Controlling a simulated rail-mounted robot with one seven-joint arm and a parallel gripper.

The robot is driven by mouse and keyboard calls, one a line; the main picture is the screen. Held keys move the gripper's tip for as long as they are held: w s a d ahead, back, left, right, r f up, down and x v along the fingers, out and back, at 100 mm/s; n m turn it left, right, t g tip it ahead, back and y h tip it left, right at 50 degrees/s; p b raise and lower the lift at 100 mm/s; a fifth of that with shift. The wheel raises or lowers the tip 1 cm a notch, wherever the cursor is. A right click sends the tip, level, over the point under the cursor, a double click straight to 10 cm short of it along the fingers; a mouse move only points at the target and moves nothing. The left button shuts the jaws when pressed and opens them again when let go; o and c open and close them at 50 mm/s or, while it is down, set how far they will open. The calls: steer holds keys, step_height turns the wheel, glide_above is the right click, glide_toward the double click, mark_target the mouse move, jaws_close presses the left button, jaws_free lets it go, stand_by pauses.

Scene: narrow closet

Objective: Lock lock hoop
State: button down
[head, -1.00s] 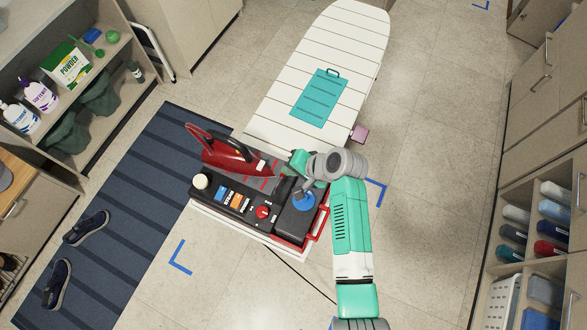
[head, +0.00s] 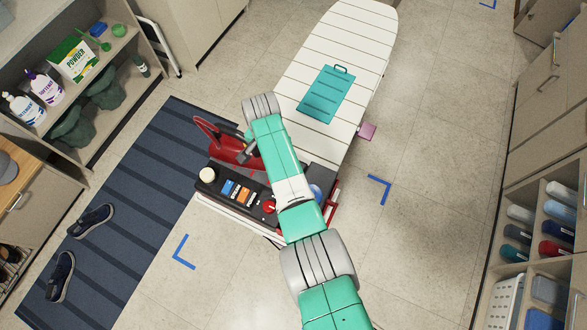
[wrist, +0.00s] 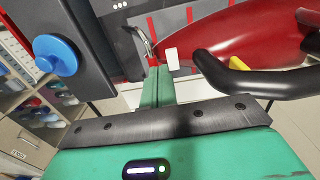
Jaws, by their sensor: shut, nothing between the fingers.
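The red iron (head: 228,148) rests on its dark steam base (head: 232,188), at the near end of the ironing board; it also shows in the wrist view (wrist: 255,35). A curved metal loop (wrist: 143,43), possibly the lock hoop, stands by the iron's tip in the wrist view. I cannot tell whether it is latched. A small white block (wrist: 172,59) is just right of it. My gripper (wrist: 158,84) is shut and empty, just below the loop in that view; contact is unclear. In the head view my arm covers part of the base and the iron.
The base carries a blue knob (wrist: 56,54), a red knob (head: 269,207) and a cream knob (head: 207,174). The iron's black handle (wrist: 250,80) is close right of my gripper. The ironing board (head: 340,50) holds a teal pad (head: 325,94). Floor at right is clear.

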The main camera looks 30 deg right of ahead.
steer(key=shift+w+a+f+b, duration=0.4)
steer(key=shift+w+f+b, duration=0.2)
steer(key=shift+b, duration=0.3)
steer(key=shift+s+d+r+p, duration=0.1)
steer(key=shift+s+p, duration=0.05)
steer(key=shift+p, duration=0.15)
steer(key=shift+s+d+f+p, duration=0.3)
steer(key=shift+s+d+p, duration=0.1)
steer(key=shift+s+p, duration=0.2)
steer(key=w+a+r, duration=0.1)
steer(key=w+r, duration=0.1)
steer(key=r, duration=0.4)
steer(key=w+a+r+p, duration=0.1)
steer(key=w+a+r, duration=0.1)
steer(key=r, duration=0.5)
steer(key=shift+w, duration=0.2)
